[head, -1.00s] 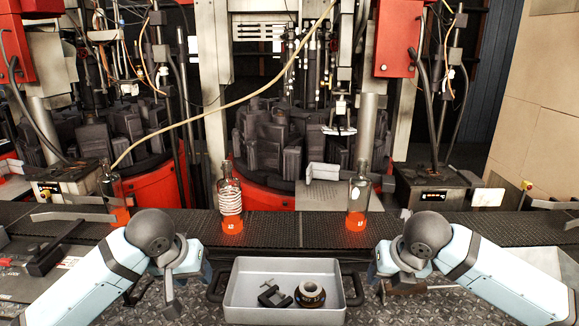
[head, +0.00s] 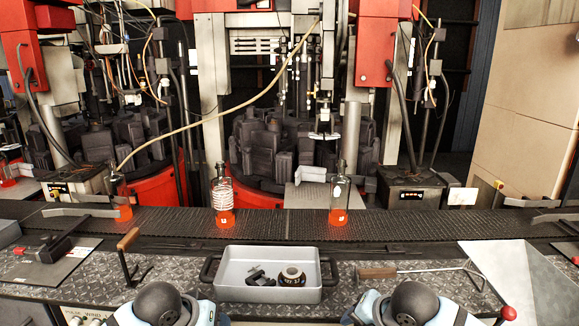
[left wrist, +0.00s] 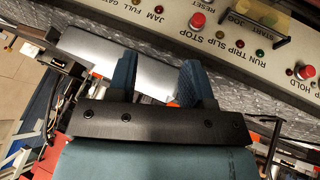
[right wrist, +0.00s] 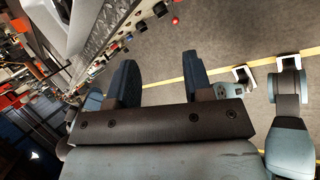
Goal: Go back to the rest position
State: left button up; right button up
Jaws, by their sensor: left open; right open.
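My left gripper (left wrist: 158,82) is open in the left wrist view, its two blue fingers apart with nothing held between them. A control panel (left wrist: 225,35) with buttons lies beyond it. My right gripper (right wrist: 160,75) is open and empty in the right wrist view, with bare grey floor (right wrist: 225,50) beyond its fingers. In the head view both my arms are folded low at the bottom edge, and the gripper fingers are out of sight there. Neither gripper touches any object.
A grey tray (head: 230,283) on the bench holds a dark clamp-like part (head: 261,278) and a black ring (head: 291,276). Bottles with orange bottoms (head: 223,195) stand on the conveyor (head: 280,224). A wooden-handled tool (head: 376,272) lies right of the tray.

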pick_arm(q)
jog(key=s+d+f+t+h, duration=0.1)
jog(key=s+d+f+t, duration=0.1)
jog(key=s+f, duration=0.85)
pick_arm(e)
jog(key=s+a+f+m+t+y, duration=0.25)
jog(key=s+f+m, duration=0.55)
jog(key=f+m, duration=0.4)
pick_arm(q)
jog(key=s+a+f+m+t+y, duration=0.2)
jog(key=s+a+f+t, duration=0.15)
jog(key=s+f, duration=0.85)
pick_arm(e)
jog(key=s+d+f+m+t+h, duration=0.1)
jog(key=s+d+f+m+h, duration=0.15)
jog(key=s+f+m, duration=0.4)
jog(key=s+d+f+m+t+h, duration=0.1)
jog(key=s+d+f+m+t, duration=0.2)
jog(key=s+m, duration=0.55)
pick_arm(q)
notch_tip(320, 180, up, 14)
jog(key=s+a+p, duration=0.2)
jog(key=p, duration=1.2)
pick_arm(e)
notch_tip(320, 180, up, 12)
jog(key=s+d, duration=0.1)
jog(key=d, duration=0.1)
jog(key=shift+s+d+r+n+g, duration=0.15)
jog(key=shift+d+r+n+g, duration=0.05)
jog(key=shift+d+n+g, duration=0.2)
